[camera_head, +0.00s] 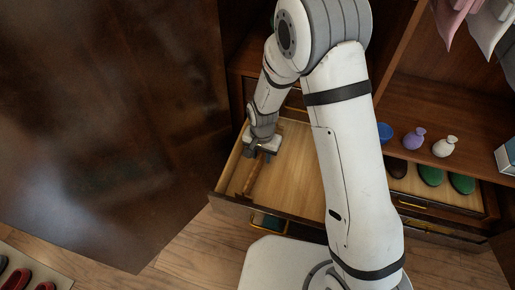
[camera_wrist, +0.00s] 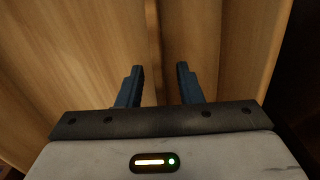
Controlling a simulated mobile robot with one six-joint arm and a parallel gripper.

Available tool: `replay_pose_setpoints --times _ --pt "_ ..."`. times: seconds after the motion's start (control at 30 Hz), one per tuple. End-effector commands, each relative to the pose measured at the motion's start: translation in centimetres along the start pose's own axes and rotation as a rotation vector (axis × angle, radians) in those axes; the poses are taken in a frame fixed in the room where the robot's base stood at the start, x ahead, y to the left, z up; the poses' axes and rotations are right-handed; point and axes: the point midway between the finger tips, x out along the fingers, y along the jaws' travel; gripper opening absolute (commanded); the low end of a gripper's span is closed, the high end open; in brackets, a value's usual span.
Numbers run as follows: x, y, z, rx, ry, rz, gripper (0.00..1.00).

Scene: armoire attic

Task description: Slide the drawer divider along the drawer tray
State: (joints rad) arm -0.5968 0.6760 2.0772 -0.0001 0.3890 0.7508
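The drawer tray (camera_head: 300,172) is pulled out, with a light wood floor that also shows in the wrist view (camera_wrist: 70,50). The divider (camera_head: 253,177) is a thin wooden strip across the tray, nearer its left side. It shows in the wrist view (camera_wrist: 153,40) as an upright strip running between my fingers. My gripper (camera_head: 258,155) is over the divider's back part, pointing down. In the wrist view my gripper (camera_wrist: 160,72) is open, one dark finger on each side of the divider, with gaps visible. Part of the divider is hidden by my gripper.
A large dark door panel (camera_head: 110,110) stands left of the drawer. To the right, blue, purple and white vases (camera_head: 414,138) stand on a shelf, above a drawer holding green shoes (camera_head: 431,175). The tray floor right of the divider is bare.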

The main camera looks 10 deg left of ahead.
Motion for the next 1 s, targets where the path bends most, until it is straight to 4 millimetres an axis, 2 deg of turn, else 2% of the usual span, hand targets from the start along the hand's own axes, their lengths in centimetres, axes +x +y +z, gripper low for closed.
replay_pose_setpoints --times 0.03,0.13,0.47,0.87,1.0 --pt "0.77 0.02 0.0 0.0 -0.001 0.001 0.33" --pt "1.38 0.02 -0.02 0.0 0.0 0.0 0.33" --pt "1.55 0.03 -0.05 0.001 0.001 -0.001 0.33" --pt "1.54 0.07 -0.07 0.002 0.001 0.0 0.02" --pt "1.54 0.07 -0.08 0.002 0.001 0.0 0.0"
